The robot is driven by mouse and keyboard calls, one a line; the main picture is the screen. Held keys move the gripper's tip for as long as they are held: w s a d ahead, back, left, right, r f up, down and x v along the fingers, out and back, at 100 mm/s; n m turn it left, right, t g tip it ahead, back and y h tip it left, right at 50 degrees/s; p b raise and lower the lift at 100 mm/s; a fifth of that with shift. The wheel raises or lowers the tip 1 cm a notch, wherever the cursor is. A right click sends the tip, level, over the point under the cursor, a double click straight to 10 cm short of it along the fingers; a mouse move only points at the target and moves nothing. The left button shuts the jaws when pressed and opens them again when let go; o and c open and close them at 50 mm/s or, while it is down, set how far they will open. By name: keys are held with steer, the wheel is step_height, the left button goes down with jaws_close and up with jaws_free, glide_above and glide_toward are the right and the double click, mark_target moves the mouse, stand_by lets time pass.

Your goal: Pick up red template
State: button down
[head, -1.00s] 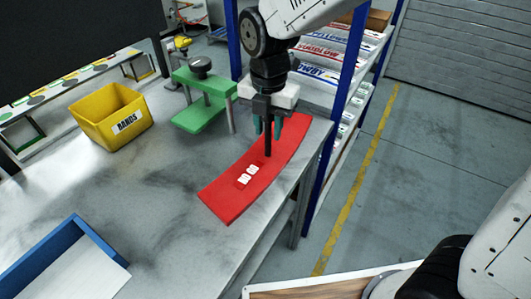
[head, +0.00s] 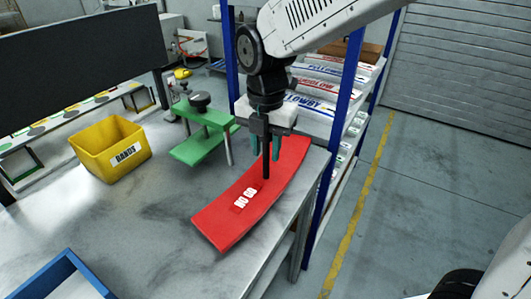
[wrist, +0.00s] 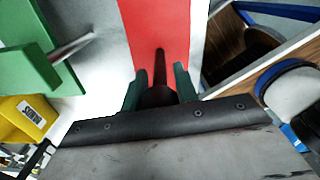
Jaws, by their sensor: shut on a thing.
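The red template (head: 228,214) is a long, slightly curved red plate marked "NO GO", with a black upright handle (head: 266,158) on it. It is over the grey table near its right edge; I cannot tell whether it still touches the table. My gripper (head: 265,150) points down with its green fingers shut on the handle. In the wrist view, the red template (wrist: 190,20) runs away from the fingers (wrist: 158,88), with the handle between them. The gripper hides part of the plate.
A green press-like stand (head: 200,143) is close to the left of the template. A yellow bin (head: 107,146) labelled "BANDS" stands further left, and a blue tray (head: 60,272) is at the front left. Blue-posted shelves (head: 338,110) rise behind the table's right side.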

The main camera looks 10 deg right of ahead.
steer(key=s+d+r, duration=0.1)
steer(key=s+d, duration=0.1)
steer(key=s, duration=1.4)
steer(key=shift+r, duration=0.25)
steer(key=shift+w+a, duration=0.1)
steer(key=shift+w, duration=0.05)
stand_by(0.8)
